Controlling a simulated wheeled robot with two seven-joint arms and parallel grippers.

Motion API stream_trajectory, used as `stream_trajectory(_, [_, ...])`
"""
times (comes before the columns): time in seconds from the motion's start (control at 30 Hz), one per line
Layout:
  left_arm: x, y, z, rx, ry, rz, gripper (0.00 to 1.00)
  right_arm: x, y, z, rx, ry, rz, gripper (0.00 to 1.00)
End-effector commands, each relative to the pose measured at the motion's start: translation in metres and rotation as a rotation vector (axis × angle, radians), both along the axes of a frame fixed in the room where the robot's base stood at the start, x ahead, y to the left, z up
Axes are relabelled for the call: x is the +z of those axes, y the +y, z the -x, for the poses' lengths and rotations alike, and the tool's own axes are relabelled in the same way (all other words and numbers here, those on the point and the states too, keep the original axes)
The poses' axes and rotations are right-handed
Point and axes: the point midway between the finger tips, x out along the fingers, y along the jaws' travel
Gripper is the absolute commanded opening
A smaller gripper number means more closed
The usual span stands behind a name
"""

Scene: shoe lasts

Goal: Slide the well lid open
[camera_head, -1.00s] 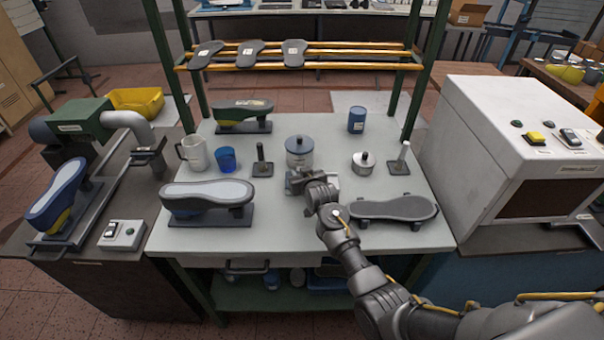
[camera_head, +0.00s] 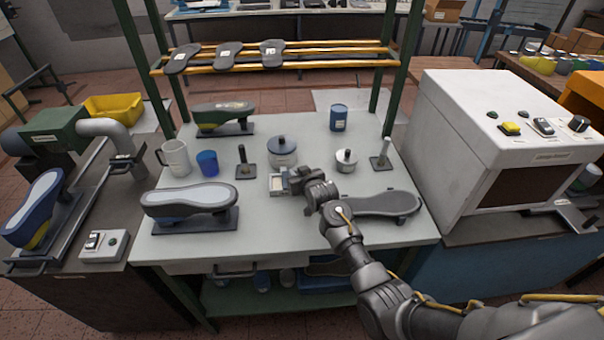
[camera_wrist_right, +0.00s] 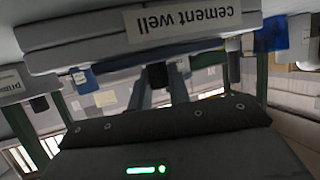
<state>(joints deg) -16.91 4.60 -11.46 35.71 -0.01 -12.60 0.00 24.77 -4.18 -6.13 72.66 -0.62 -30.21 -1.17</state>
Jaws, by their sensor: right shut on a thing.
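The cement well (camera_head: 277,193) is a small pale box on the grey table, in front of the lidded blue-grey pot. Its left part shows an open top with pale tan inside; my gripper covers the rest. My right gripper (camera_head: 297,180) is over the right part of the well, shut on the lid's dark knob. In the right wrist view the picture is upside down: the well's label (camera_wrist_right: 184,22) reads "cement well", and the fingers (camera_wrist_right: 158,92) are closed at the dark knob (camera_wrist_right: 157,75). The lid's edges are mostly hidden. My left gripper is out of view.
The blue-grey pot (camera_head: 283,154) stands close behind the well. A small metal pot (camera_head: 346,161) and a dark sole-shaped piece (camera_head: 385,202) are to the right. A shoe last (camera_head: 188,197) lies left, with a blue cup (camera_head: 207,163) behind it.

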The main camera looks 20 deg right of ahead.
Motion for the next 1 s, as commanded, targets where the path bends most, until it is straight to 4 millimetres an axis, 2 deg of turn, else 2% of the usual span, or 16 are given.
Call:
stream_trajectory(0.03, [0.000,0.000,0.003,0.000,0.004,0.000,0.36,-0.001,0.000,0.000,0.001,0.001,0.001,0.00])
stream_trajectory(0.07, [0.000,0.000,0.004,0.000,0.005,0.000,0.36,0.000,0.000,0.000,0.001,0.001,0.001,0.23])
stream_trajectory(0.2, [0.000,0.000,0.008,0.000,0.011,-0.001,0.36,0.000,-0.002,0.001,-0.002,0.001,0.001,0.40])
stream_trajectory(0.47, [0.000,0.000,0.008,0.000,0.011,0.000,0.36,0.000,-0.003,0.001,-0.003,0.001,0.001,0.40])
stream_trajectory(0.63, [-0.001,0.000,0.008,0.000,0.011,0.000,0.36,0.003,-0.004,0.009,-0.003,-0.001,0.001,0.40])
stream_trajectory(1.0, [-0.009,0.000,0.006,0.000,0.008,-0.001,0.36,0.025,-0.013,0.067,-0.003,-0.001,0.000,0.40])
